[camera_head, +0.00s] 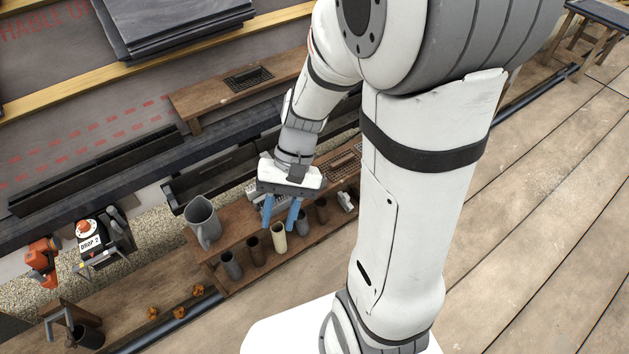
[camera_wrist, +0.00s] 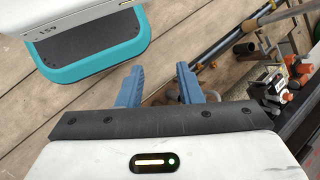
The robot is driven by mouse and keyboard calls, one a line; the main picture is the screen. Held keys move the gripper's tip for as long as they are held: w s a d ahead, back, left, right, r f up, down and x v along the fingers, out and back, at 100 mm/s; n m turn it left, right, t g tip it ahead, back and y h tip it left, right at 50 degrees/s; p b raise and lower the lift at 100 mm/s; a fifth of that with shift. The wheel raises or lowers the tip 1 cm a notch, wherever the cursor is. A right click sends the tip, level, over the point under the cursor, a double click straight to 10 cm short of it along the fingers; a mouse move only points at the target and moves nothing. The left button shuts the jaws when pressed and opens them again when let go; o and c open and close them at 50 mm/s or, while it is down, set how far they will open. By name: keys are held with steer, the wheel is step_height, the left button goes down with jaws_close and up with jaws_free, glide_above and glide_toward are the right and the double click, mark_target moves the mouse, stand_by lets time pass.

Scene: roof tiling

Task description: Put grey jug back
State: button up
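The grey jug (camera_head: 203,222) stands upright at the left end of a wooden bench (camera_head: 237,218) in the head view, its handle toward the front. My gripper (camera_head: 280,224) is to the right of the jug, pointing down, with its two blue fingers apart above the row of cups. The wrist view also shows the gripper (camera_wrist: 159,88) with a gap between the fingers and nothing clearly held. Small brownish shapes show past the fingertips there, too hidden to name. I cannot make out the jug in the wrist view.
Several cups stand along the bench's lower front step, including a cream cup (camera_head: 279,238) just below the fingers. An orange-and-white machine (camera_head: 90,240) stands left of the bench. A dark bucket (camera_head: 88,336) is at lower left. The plank floor (camera_head: 540,210) at right is clear.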

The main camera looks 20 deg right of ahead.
steer(key=d+r+n+t+h, duration=0.2)
steer(key=d+r+t+h, duration=0.2)
steer(key=d+r, duration=0.3)
steer(key=shift+s+n+t+h, duration=0.15)
steer(key=shift+n+t+h, duration=0.25)
steer(key=shift+t, duration=0.3)
steer(key=shift+r, duration=0.1)
step_height(320, 180, up, 30)
steer(key=t+p, duration=0.1)
steer(key=p, duration=2.6)
steer(key=shift+s+d, duration=0.15)
steer(key=shift+s, duration=0.05)
